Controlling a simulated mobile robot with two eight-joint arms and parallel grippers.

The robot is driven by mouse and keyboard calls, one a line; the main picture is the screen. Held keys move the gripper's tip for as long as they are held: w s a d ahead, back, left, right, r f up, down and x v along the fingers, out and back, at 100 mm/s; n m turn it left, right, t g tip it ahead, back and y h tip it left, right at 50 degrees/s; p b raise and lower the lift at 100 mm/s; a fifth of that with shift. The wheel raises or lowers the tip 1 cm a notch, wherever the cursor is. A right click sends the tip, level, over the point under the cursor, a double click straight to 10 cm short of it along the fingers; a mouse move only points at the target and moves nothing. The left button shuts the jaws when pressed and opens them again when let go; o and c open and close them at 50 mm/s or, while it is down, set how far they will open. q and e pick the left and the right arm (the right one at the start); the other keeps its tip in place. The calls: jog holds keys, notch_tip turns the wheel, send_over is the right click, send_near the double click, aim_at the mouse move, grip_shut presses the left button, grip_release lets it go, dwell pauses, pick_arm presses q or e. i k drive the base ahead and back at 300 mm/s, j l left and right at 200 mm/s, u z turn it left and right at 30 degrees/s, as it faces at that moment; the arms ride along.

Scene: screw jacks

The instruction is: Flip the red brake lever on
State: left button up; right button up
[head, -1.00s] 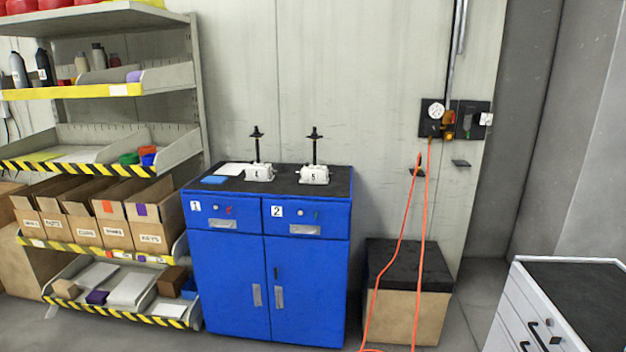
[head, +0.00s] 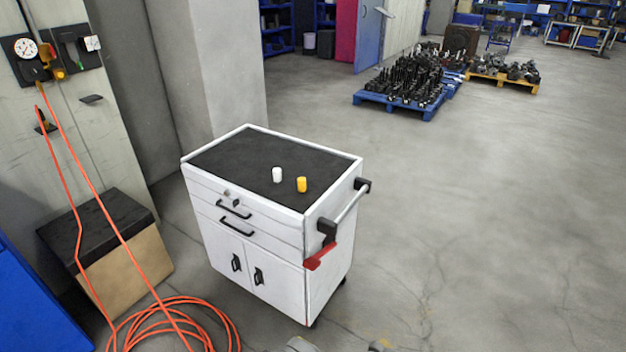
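The red brake lever (head: 320,257) is on the right side of a white tool cart (head: 262,249), low near its front corner and under the push handle (head: 350,207). The cart has a black top, drawers and two doors with black handles. A small part of a grey shape shows at the bottom edge, and I cannot tell what it is. Neither of my grippers is recognisable in the head view.
A white cylinder (head: 277,175) and a yellow cylinder (head: 301,185) stand on the cart top. An orange hose (head: 190,316) lies coiled on the floor left of the cart. A box with a black top (head: 125,270) stands by the wall. The floor right of the cart is clear.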

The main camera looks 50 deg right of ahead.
aim_at(312, 263)
jog(key=z, duration=1.55)
